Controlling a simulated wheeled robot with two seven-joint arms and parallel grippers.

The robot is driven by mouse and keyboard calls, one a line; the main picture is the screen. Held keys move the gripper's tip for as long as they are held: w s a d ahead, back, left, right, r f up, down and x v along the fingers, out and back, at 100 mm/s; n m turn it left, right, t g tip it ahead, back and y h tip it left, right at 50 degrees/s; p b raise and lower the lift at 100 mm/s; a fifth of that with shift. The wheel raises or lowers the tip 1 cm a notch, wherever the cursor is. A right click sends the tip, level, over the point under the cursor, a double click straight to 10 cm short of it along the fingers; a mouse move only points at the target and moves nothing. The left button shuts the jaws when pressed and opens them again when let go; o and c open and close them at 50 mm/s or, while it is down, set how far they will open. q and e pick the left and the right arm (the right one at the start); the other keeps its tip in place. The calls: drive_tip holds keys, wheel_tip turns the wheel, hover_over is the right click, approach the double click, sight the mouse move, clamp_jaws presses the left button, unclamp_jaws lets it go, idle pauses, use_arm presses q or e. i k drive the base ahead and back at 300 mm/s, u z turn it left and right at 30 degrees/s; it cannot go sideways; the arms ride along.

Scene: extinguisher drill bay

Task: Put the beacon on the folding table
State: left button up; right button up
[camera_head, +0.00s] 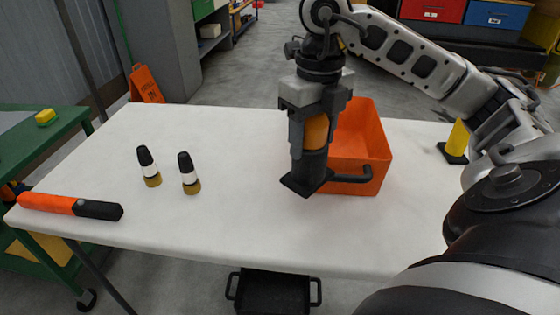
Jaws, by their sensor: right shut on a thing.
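A beacon with an orange body and a dark square base (304,186) is in my right gripper (315,128). The gripper points down and is shut around the orange upper part. The beacon is upright over the middle of the white folding table (240,225). I cannot tell whether its base touches the tabletop. It partly covers the left side of an orange bin (376,145). A yellow piece with a black base (455,149) stands at the table's right, beside my arm. My left gripper is not in view.
An orange and black baton (72,206) lies at the left front corner. A green cart (50,145) adjoins the left side. A black crate (272,292) is below the front edge. The centre front is clear.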

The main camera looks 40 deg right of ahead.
sight(208, 135)
drive_tip(key=i, duration=1)
